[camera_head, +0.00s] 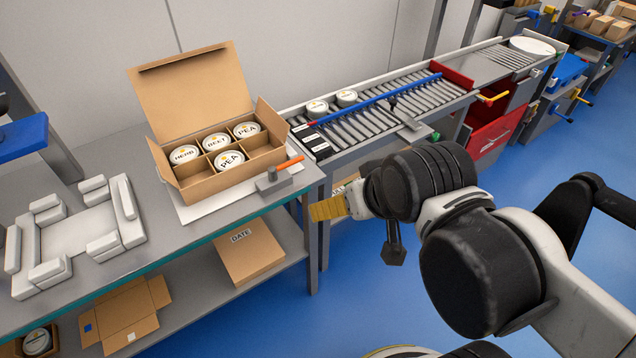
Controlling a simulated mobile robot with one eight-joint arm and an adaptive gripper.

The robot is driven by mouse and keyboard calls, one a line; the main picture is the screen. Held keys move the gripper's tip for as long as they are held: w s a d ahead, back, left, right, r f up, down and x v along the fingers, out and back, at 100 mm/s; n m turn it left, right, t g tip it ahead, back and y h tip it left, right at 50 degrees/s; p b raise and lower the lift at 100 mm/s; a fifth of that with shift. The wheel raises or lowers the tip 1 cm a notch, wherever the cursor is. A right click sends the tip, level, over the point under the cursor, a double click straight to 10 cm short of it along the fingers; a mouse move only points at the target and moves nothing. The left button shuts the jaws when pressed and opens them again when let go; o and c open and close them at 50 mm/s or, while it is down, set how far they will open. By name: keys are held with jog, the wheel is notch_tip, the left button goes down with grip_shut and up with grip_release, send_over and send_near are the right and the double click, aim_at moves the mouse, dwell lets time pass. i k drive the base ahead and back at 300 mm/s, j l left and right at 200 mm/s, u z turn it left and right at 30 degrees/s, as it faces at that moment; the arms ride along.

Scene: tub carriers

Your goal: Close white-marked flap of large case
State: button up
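The large open cardboard case (215,180) stands on a white board on the left bench. Its divided inside holds several round white tubs, with labels reading HERB, BEET and PEA, and some empty cells. A broad flap (190,88) stands up at the back. Smaller flaps stand open at the left end (161,160) and right end (270,118). I cannot make out a white mark on any of them. My gripper (343,206) is right of the case, over the aisle, apart from it. Its fingers are not clear enough to tell open or shut.
An orange-handled clamp (272,178) sits at the case's front right corner. A white padded fixture (75,235) lies to the left. A roller conveyor (390,112) carries two tubs behind. The lower shelf holds a DATE box (248,252) and an open carton (125,315). Blue floor is clear.

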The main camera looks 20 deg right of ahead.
aim_at(166, 174)
jog(key=j+u, duration=0.2)
jog(key=u, duration=0.2)
jog(key=j+u, duration=0.25)
jog(key=u, duration=0.15)
jog(key=i+j+u, duration=0.1)
jog(key=u, duration=0.3)
jog(key=i+j+u, duration=0.1)
jog(key=j+u, duration=0.15)
jog(key=u, duration=0.15)
